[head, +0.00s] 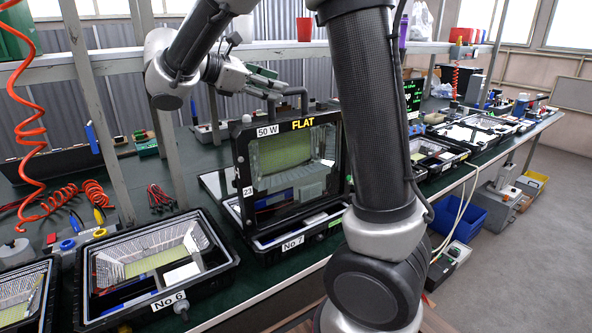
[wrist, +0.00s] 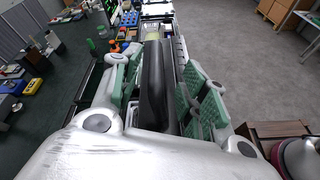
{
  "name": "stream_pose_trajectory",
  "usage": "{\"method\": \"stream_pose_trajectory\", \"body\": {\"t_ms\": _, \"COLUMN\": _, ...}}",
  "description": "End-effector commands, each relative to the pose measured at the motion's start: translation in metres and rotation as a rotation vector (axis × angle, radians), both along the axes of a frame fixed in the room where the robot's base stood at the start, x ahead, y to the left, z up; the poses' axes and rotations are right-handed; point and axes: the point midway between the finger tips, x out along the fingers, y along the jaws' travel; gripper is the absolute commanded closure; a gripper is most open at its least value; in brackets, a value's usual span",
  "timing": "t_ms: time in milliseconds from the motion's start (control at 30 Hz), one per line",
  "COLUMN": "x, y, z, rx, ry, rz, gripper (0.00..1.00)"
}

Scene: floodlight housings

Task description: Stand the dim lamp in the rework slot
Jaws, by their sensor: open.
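A black-framed floodlight (head: 245,155) marked "50 W", "FLAT" and "23" stands upright at the tray labelled No 7 (head: 292,246). Its glass face looks toward the head camera. I cannot tell from its glass whether it is the dim lamp, and no label reads as a rework slot. My gripper (head: 272,95) is at the handle on the floodlight's top edge. In the wrist view the green finger pads of my gripper (wrist: 160,95) lie apart on both sides of a dark bar (wrist: 156,75), likely that handle. Contact cannot be told.
An open housing labelled No 6 (head: 168,303) lies left of No 7, with another housing (head: 22,300) beyond it. More housings (head: 478,128) line the bench to the right. A red coiled hose (head: 32,130) hangs at left. A blue bin (head: 458,216) stands on the floor.

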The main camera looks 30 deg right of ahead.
Motion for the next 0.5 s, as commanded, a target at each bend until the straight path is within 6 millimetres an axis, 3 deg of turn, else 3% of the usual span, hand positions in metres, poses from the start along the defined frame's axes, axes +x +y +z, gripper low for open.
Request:
{"method": "stream_pose_trajectory", "body": {"t_ms": 300, "x": 0.007, "y": -0.044, "z": -0.015, "rx": 0.000, "ry": 0.001, "rz": -0.004, "gripper": 0.56}}
{"method": "stream_pose_trajectory", "body": {"t_ms": 500, "x": 0.008, "y": -0.060, "z": -0.021, "rx": 0.000, "ry": 0.000, "rz": -0.001, "gripper": 0.56}}
